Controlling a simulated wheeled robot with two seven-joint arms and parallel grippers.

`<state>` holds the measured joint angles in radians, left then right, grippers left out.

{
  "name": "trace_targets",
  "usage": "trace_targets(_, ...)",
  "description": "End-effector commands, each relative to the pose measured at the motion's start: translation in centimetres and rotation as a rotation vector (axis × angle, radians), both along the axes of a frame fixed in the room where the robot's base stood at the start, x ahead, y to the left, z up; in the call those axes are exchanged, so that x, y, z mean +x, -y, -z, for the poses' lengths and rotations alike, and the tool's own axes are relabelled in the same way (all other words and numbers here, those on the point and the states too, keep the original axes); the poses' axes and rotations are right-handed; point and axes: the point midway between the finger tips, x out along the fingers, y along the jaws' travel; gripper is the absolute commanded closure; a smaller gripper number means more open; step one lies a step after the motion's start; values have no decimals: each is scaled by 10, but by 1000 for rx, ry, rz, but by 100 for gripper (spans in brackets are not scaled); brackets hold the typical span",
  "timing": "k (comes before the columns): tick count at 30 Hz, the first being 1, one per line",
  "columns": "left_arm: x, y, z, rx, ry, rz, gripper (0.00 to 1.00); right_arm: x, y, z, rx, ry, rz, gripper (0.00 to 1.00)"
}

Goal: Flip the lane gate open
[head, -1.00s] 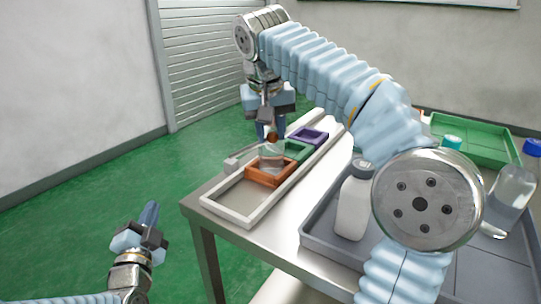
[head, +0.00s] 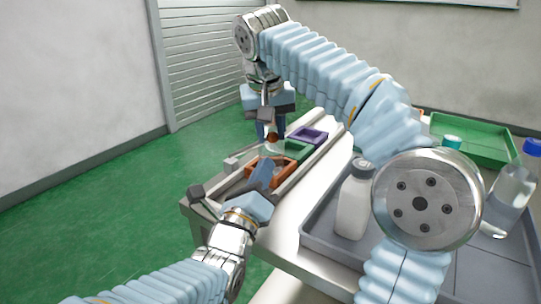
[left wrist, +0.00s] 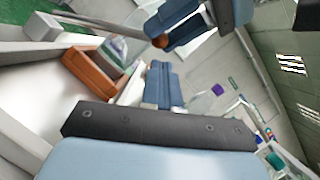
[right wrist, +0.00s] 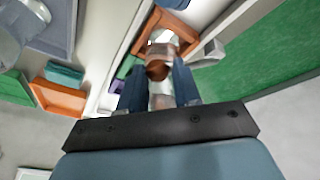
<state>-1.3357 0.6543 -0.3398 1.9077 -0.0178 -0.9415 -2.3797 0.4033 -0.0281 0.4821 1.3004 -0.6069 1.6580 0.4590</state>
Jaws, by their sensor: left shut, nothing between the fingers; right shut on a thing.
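The pale lane (head: 290,183) runs along the table's left edge, with orange (head: 285,178), green (head: 297,150) and purple (head: 309,136) frames in it. A pale grey block with a bar (head: 232,161) sits at its left side and also shows in the left wrist view (left wrist: 42,27); it may be the gate, but I cannot tell its position. My left gripper (head: 266,170) is shut and empty over the lane's near part, by the orange frame. My right gripper (head: 271,132) is shut on a clear piece with a brown knob (right wrist: 157,70), above the frames.
A grey tray (head: 318,238) to the right holds a white bottle (head: 353,205) and a clear bottle with a blue cap (head: 508,195). A green bin (head: 475,140) stands behind. My right arm crosses above the table. Green floor is clear on the left.

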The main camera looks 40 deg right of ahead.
Motion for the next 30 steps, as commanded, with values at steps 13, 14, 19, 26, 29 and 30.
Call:
trace_targets(13,21,37,-12,-1,-2,1,100,0,2,1,-2,-3,5,100)
trace_targets(14,21,37,-12,-1,-2,1,100,0,2,1,-2,-3,5,100)
trace_targets(19,21,37,-12,-1,-2,1,100,0,2,1,-2,-3,5,100)
trace_targets(26,29,37,-24,-15,-43,0,100,0,2,1,-1,-4,4,100)
trace_targets(29,32,37,-28,-21,-61,-1,100,-1,1,2,-1,-7,4,100)
trace_targets(30,33,37,-28,-22,-59,-2,100,-1,1,2,0,-9,4,100)
